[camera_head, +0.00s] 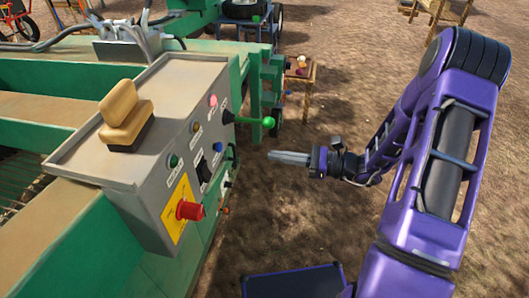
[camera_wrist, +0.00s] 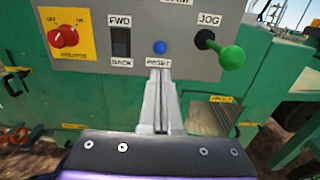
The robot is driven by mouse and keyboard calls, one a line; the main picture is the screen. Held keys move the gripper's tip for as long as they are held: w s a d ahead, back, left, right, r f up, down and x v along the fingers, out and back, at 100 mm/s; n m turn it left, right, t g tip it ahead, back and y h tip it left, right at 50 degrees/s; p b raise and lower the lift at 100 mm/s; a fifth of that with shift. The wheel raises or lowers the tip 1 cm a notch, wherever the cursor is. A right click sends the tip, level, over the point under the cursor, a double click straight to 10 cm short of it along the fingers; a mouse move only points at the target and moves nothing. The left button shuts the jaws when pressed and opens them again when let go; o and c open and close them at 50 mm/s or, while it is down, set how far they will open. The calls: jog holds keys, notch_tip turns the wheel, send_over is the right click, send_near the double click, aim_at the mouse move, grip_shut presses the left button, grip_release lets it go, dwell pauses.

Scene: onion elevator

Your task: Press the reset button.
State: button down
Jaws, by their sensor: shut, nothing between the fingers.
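The reset button is a small blue round button (camera_wrist: 160,47) on a grey control panel (camera_wrist: 190,68), above a label reading RESET. It also shows in the head view (camera_head: 218,147), on the panel's right side. My gripper (camera_wrist: 161,72) is shut and empty, its fingertips just below the button in the wrist picture and over the label. In the head view my gripper (camera_head: 270,156) points left toward the panel, with a clear gap between its tips and the button.
A green-knobbed JOG lever (camera_wrist: 230,56) sticks out right of the button. A black FWD/BACK switch (camera_wrist: 121,42) and a red rotary knob (camera_wrist: 65,37) sit to the left. Open dirt ground lies right of the machine.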

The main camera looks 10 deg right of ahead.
aim_at(222, 146)
jog(key=b+x, duration=0.1)
jog(key=x, duration=1.1)
jog(key=shift+a, duration=0.15)
jog(key=shift+w, duration=0.1)
jog(key=shift+w+a, duration=0.2)
jog(key=shift+a, duration=0.5)
jog(key=shift+w+a+r, duration=0.1)
jog(key=shift+a+r, duration=0.05)
jog(key=shift+a, duration=0.15)
jog(key=shift+d, duration=0.15)
jog(key=shift+d+p, duration=0.3)
jog(key=shift+d, duration=0.25)
jog(key=p+v, duration=0.1)
jog(key=v, duration=1.2)
jog(key=shift+s+d, duration=0.3)
jog(key=shift+s, duration=0.05)
